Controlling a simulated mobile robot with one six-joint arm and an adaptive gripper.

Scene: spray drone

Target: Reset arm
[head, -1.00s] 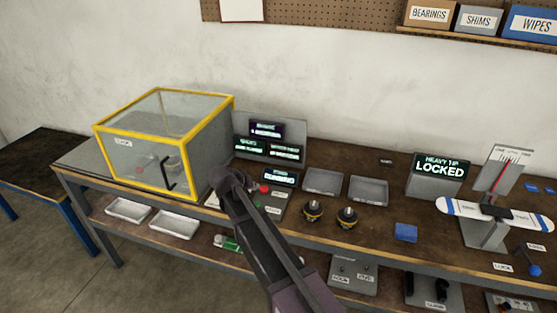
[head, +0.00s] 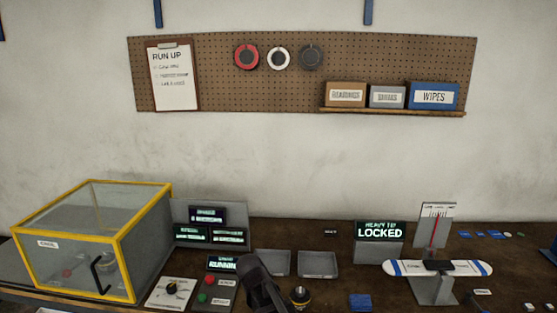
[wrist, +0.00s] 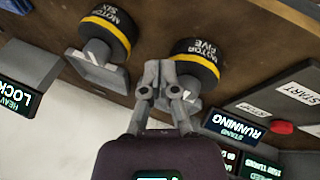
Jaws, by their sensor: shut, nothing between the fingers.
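My gripper (wrist: 163,85) shows in the wrist view with its fingers together and nothing between them. It is in front of the motor labelled FIVE (wrist: 198,60), a black cylinder with a yellow band; I cannot tell whether they touch. The motor labelled SIX (wrist: 105,32) is to its left in that view, apart from the fingers. In the head view my dark arm rises from the bottom edge, with one motor (head: 300,297) just right of it. The fingertips cannot be made out there.
A yellow-framed clear cage (head: 95,240) stands at the left of the bench. A stand display (head: 223,264) reads RUNNING, above a button panel (head: 212,292). Two grey trays (head: 317,264) lie behind the arm. A propeller (head: 438,267) sits on a stand at right, near a LOCKED sign (head: 381,230).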

